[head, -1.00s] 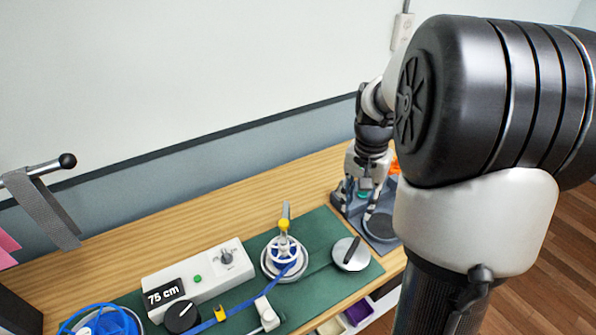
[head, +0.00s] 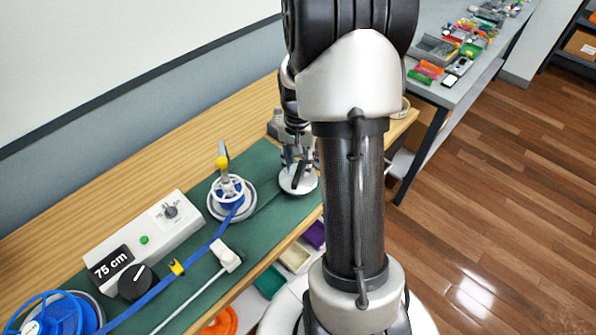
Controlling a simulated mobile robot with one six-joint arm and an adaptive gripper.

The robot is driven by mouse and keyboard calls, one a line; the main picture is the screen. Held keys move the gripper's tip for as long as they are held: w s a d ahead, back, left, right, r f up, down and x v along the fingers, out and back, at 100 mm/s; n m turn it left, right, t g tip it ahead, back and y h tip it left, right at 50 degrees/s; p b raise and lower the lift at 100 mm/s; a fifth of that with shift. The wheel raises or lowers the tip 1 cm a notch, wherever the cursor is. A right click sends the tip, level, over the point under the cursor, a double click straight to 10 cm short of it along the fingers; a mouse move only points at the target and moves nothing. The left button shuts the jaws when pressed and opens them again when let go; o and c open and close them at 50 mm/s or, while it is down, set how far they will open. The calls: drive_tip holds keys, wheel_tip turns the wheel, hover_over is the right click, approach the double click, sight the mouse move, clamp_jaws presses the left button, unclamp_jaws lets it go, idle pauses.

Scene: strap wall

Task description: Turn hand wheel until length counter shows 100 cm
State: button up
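The length counter (head: 110,263) on a white box reads 75 cm in the head view. A black knob (head: 137,282) sits beside it. My gripper (head: 296,160) points down at a pale round disc with a black handle (head: 298,180), right of the white wheel. Its fingers overlap the handle in the view; contact and finger gap are unclear.
A white-ended rod (head: 228,257) lies along the front of the green mat (head: 262,221). Coloured bins (head: 296,258) are below the bench edge. A grey table (head: 468,75) with many small items stands at back right. Wooden floor (head: 490,200) is open at right.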

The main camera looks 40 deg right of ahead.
sight(298, 176)
drive_tip(key=shift+f+b, duration=0.3)
drive_tip(key=shift+f, duration=0.95)
drive_tip(key=shift+c, duration=0.3)
clamp_jaws()
